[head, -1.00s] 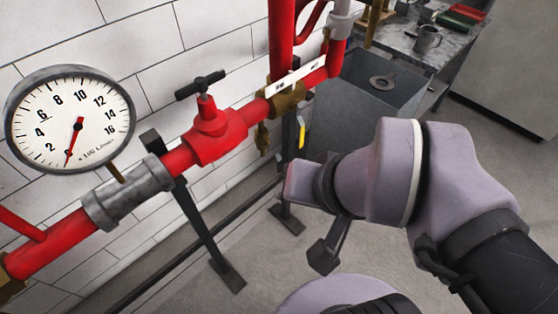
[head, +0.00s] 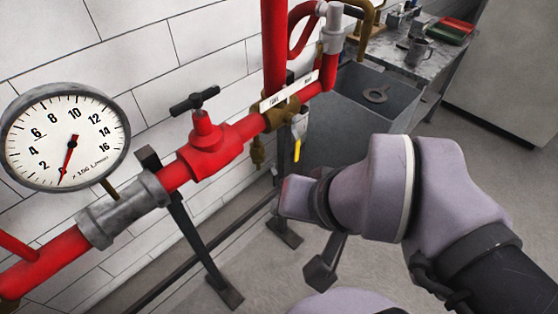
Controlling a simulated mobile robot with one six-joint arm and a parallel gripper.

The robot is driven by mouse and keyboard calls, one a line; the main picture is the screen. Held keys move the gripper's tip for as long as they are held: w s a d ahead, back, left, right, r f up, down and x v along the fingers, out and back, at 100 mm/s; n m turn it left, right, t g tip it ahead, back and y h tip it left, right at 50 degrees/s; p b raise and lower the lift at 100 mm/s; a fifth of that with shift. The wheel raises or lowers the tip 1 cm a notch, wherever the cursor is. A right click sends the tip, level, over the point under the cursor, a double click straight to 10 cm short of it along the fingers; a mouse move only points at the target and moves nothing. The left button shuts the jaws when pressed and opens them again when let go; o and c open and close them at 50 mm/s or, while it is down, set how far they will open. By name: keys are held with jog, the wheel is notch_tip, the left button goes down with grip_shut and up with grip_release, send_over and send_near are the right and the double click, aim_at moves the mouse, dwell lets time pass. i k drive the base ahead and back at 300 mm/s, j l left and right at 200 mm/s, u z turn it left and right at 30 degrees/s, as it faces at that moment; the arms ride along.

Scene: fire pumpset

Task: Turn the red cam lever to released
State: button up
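A red curved part (head: 300,32) stands beside the grey coupling (head: 333,28) at the upper middle of the head view. It may be the red cam lever, but I cannot tell for sure, nor whether it is latched or released. My lilac wrist (head: 370,190) is right of centre, lower in the picture than the coupling and apart from it. My gripper's fingers cannot be made out for certain; the wrist hides much of that area. A dark bar with a flat end shows below the wrist; I cannot tell whether it is a finger or a stand leg.
A red pipe (head: 45,262) with a red valve (head: 208,142) and a round gauge (head: 66,136) runs along the white wall. A yellow-tipped lever (head: 298,146) hangs below the brass fitting. A grey tank (head: 350,118) and a cluttered table (head: 398,52) stand behind.

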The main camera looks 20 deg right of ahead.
aim_at(316, 65)
jog(key=i+l+z, duration=0.2)
jog(key=z, duration=0.15)
jog(key=i+l+z, duration=0.2)
jog(key=z, duration=0.15)
jog(key=i+l, duration=0.05)
jog(key=l, duration=0.05)
